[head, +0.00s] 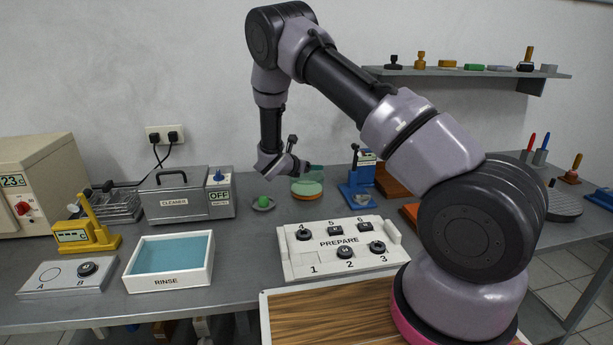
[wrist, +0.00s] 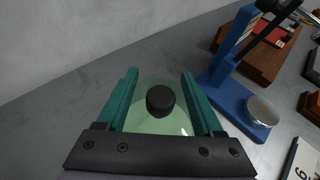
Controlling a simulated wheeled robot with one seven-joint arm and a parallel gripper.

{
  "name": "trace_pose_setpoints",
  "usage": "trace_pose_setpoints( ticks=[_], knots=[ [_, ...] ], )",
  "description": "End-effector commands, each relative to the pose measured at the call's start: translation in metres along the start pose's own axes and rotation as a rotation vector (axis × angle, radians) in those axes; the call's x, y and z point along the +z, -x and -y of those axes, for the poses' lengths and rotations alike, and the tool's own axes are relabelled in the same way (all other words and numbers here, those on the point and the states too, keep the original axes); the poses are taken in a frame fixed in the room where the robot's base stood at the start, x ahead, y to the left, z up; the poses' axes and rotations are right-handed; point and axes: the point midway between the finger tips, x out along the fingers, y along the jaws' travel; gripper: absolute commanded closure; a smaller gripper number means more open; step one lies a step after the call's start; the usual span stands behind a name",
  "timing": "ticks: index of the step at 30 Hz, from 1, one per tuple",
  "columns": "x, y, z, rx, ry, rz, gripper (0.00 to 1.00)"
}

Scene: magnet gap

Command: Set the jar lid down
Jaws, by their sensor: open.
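The jar lid, a pale green see-through disc (wrist: 150,122) with a black knob (wrist: 160,100), lies between my gripper's fingers in the wrist view. My gripper (wrist: 158,85) is open, with one green finger on each side of the knob and a gap to it. In the head view my gripper (head: 316,169) is just above a low round green and orange piece (head: 307,187) at the back of the bench. I cannot tell whether the lid rests on that piece, or whether the fingers touch the lid's rim.
A blue stand (head: 357,190) with a silver cup (wrist: 262,110) is close on the right. A grey dish with a green ball (head: 263,203) is on the left. The white PREPARE tray (head: 290,270) lies in front. The wall is behind; bare bench (wrist: 60,110) shows left of the gripper.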

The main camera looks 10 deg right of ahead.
Motion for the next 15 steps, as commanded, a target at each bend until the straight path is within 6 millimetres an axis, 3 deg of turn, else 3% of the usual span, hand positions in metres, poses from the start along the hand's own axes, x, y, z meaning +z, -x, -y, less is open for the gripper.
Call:
trace_pose_setpoints(
  ticks=[8,13,15],
  knots=[
    [0.0006,-0.0034,-0.0005,0.001,-0.001,0.000,0.32],
    [0.0006,-0.0034,-0.0003,0.001,-0.001,0.001,0.97],
    [0.0006,-0.0033,-0.0003,0.001,-0.001,0.001,1.00]
  ],
)
